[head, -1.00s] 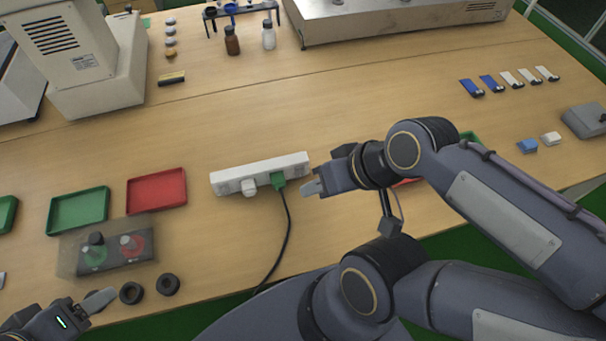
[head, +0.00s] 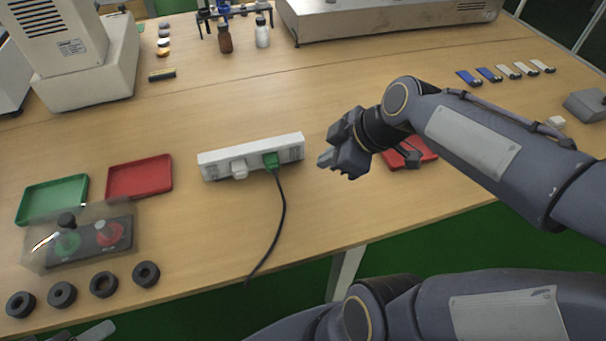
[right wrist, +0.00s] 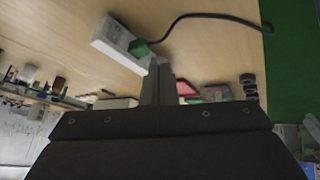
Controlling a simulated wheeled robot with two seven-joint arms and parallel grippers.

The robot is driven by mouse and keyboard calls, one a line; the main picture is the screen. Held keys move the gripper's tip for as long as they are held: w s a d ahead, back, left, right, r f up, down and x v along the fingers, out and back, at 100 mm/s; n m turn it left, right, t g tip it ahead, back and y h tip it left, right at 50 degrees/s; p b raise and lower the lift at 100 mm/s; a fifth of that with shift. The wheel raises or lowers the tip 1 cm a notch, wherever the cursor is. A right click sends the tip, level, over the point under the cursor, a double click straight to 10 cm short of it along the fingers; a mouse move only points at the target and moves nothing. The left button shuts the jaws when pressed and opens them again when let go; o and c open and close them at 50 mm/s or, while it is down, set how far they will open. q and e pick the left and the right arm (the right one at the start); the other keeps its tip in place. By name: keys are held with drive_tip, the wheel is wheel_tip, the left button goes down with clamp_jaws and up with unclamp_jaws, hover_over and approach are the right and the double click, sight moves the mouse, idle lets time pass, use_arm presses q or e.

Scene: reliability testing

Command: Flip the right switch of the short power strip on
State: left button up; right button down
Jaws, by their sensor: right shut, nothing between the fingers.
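The short white power strip (head: 215,170) lies on the table at the middle of the head view. In the right wrist view the strip (right wrist: 108,40) is partly hidden by my fingers. My right gripper (head: 325,160) is shut and empty, just right of the strip's right end and apart from it. It also shows in the right wrist view (right wrist: 158,82). Only a fingertip of my left gripper (head: 97,332) shows at the bottom left.
A red tray (head: 140,178) and a green tray (head: 50,200) lie left of the strip. A covered button box (head: 80,240) and several black rings (head: 104,284) are nearer. Another red tray (head: 425,150) is behind my right gripper.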

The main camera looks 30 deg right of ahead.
sight(295, 154)
use_arm(q)
wheel_tip(295, 154, down, 5)
drive_tip(key=b, duration=0.3)
drive_tip(key=shift+f, duration=0.1)
use_arm(e)
drive_tip(key=w+d+f+n, duration=0.3)
drive_tip(key=f+n, duration=0.1)
drive_tip(key=f, duration=0.1)
drive_tip(key=shift+w+d+n, duration=0.3)
drive_tip(key=shift+w, duration=0.1)
drive_tip(key=b+x, duration=0.1)
drive_tip(key=x, duration=0.8)
drive_tip(key=shift+w+f+b, duration=0.15)
drive_tip(key=shift+f+b, duration=0.2)
drive_tip(key=shift+f, duration=0.05)
drive_tip(key=shift+w+d+f+p, duration=0.1)
drive_tip(key=shift+w+d, duration=0.05)
drive_tip(key=shift+w, duration=0.55)
drive_tip(key=shift+w+d+f+p, duration=0.1)
drive_tip(key=shift+w+d, duration=0.05)
drive_tip(key=shift+w, duration=0.55)
drive_tip(key=shift+w+d+f+p, duration=0.1)
drive_tip(key=shift+w+d, duration=0.05)
drive_tip(key=shift+w, duration=0.55)
use_arm(q)
drive_tip(key=shift+f, duration=0.3)
